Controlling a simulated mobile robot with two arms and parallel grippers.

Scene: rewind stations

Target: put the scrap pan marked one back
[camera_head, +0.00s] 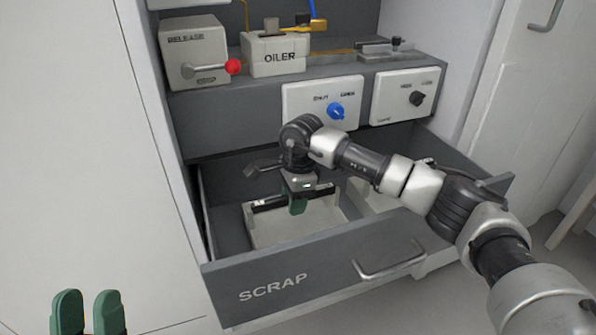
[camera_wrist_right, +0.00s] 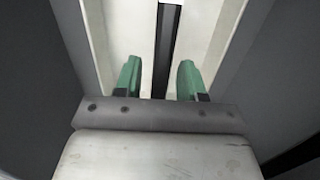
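A cream scrap pan (camera_head: 289,230) sits inside the open drawer marked SCRAP (camera_head: 315,273), on its left side. A black bar (camera_head: 318,189) with pale ends crosses above the pan; it also shows in the right wrist view (camera_wrist_right: 167,55). I see no number on the pan. My right gripper (camera_head: 296,204) reaches down into the drawer at the bar. In the right wrist view its green fingers (camera_wrist_right: 160,82) are apart, one on each side of the bar, with gaps showing. My left gripper (camera_head: 87,312) is open and empty at the bottom left, outside the drawer.
A second pale pan (camera_head: 372,196) is partly hidden behind my right arm in the drawer. Above stand a RELEASE box (camera_head: 195,55) with a red knob, an OILER box (camera_head: 280,57), and panels with a blue knob (camera_head: 336,111) and a black knob (camera_head: 417,99). The drawer handle (camera_head: 390,265) juts forward.

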